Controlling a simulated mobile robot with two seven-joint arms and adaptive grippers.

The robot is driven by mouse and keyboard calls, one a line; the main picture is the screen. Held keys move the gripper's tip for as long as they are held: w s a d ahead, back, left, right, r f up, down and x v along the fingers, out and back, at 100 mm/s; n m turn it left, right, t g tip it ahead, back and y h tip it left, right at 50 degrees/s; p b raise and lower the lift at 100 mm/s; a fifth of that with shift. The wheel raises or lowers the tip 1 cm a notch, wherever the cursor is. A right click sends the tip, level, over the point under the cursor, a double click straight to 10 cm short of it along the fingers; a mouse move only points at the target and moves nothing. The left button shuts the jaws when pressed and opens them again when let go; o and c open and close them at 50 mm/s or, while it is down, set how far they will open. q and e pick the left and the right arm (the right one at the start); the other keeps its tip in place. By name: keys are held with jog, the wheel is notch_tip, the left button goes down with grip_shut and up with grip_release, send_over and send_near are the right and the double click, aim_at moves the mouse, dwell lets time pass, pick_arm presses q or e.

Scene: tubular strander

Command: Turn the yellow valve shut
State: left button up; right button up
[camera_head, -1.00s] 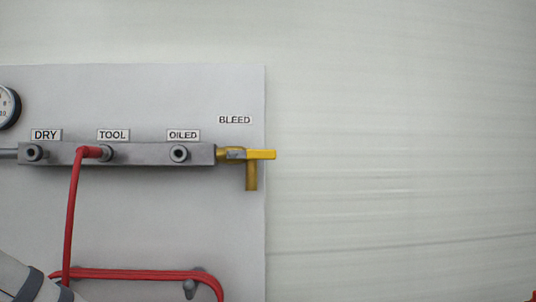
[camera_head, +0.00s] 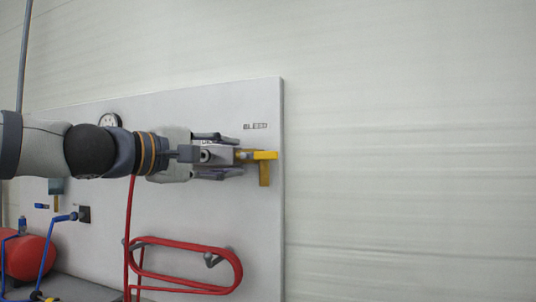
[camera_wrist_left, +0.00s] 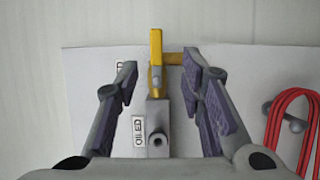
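The yellow valve handle (camera_head: 264,155) is at the right end of the grey manifold (camera_head: 222,154) under the BLEED label. It lies in line with the manifold, and a brass outlet (camera_head: 264,175) points down below it. My left gripper (camera_head: 240,156) reaches in from the left, with one finger above and one below the manifold. In the left wrist view the gripper (camera_wrist_left: 160,66) is open, its fingers apart on either side of the manifold and the yellow handle (camera_wrist_left: 155,52). Neither finger visibly touches the handle. My right gripper is in neither view.
A grey panel (camera_head: 180,215) backs the manifold and ends just right of the valve. A coiled red hose (camera_head: 190,265) hangs below. A gauge (camera_head: 109,120) and a red tank (camera_head: 24,257) are at left. The pale wall (camera_head: 400,150) at right is clear.

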aim_at(264, 155)
pick_arm(q)
jog(key=x, duration=1)
jog(key=shift+w+r, duration=0.15)
jog(key=shift+w, duration=0.2)
jog(key=shift+w+d+r, duration=0.1)
jog(key=shift+w+d, duration=0.3)
jog(key=shift+w, duration=0.1)
jog(key=shift+s, duration=0.1)
grip_shut()
jog(key=shift+r, duration=0.1)
